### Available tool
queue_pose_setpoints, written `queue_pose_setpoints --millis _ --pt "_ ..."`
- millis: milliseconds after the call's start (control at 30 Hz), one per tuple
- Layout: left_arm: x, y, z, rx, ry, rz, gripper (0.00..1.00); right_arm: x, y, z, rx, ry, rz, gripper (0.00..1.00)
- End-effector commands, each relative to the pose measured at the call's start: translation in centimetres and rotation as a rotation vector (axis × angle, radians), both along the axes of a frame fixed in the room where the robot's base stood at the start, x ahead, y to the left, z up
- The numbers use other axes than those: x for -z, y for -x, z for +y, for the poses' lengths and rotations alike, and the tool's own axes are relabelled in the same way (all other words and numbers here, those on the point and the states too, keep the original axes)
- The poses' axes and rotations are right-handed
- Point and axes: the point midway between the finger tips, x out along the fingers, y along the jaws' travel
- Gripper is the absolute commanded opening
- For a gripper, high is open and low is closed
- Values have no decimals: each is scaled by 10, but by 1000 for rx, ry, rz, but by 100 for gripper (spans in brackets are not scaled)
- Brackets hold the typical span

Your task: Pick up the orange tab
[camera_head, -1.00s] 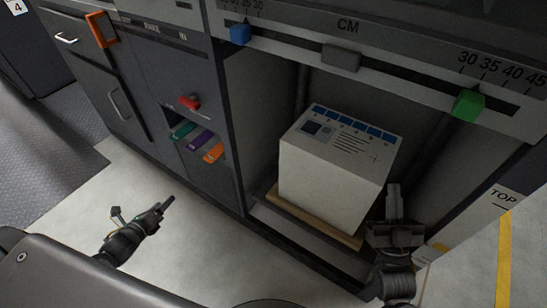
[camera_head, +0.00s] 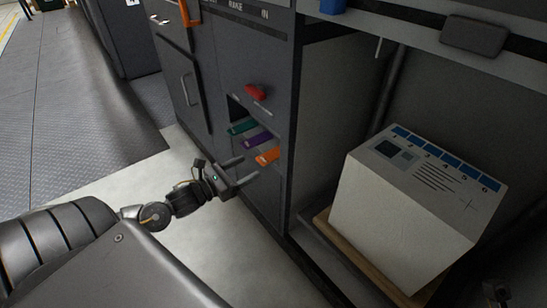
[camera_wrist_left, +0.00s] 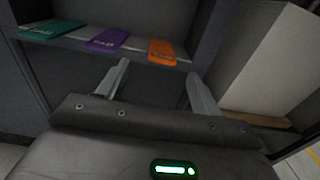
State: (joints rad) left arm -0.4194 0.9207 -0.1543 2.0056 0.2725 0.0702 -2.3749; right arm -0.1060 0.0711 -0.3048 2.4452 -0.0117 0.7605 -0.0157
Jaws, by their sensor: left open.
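In the left wrist view the orange tab (camera_wrist_left: 161,50) lies beyond the gap between the two fingers (camera_wrist_left: 157,70), apart from both. A small dark part of my right gripper (camera_head: 497,291) shows at the bottom right; its fingers are unclear.
A red knob (camera_head: 256,92) sits above the tabs. A white box (camera_head: 395,225) stands on a wooden board (camera_head: 322,219) in the open bay to the right. A second orange piece (camera_head: 188,12) is on the cabinet at the top. The floor left of the cabinet is clear.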

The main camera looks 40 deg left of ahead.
Motion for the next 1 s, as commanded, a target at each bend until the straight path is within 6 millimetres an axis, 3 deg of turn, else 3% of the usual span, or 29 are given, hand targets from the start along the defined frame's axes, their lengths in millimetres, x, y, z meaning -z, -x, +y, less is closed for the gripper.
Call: queue_pose_setpoints --millis 267,367,700,967,1000 --pt "1 -8 -2 -2 0 1 65 1 -1 1 1 2 -5 0" --pt "2 -18 -6 -2 1 -2 65 7 -2 1 1 5 -2 0" --pt "0 -53 -19 -3 1 0 65 -8 -1 6 -13 4 -76 0" --pt "-1 -54 -20 -2 0 3 65 -9 -1 7 -15 4 -75 0" --pt "-1 -54 -20 -3 0 3 60 -9 -1 7 -15 4 -75 0"
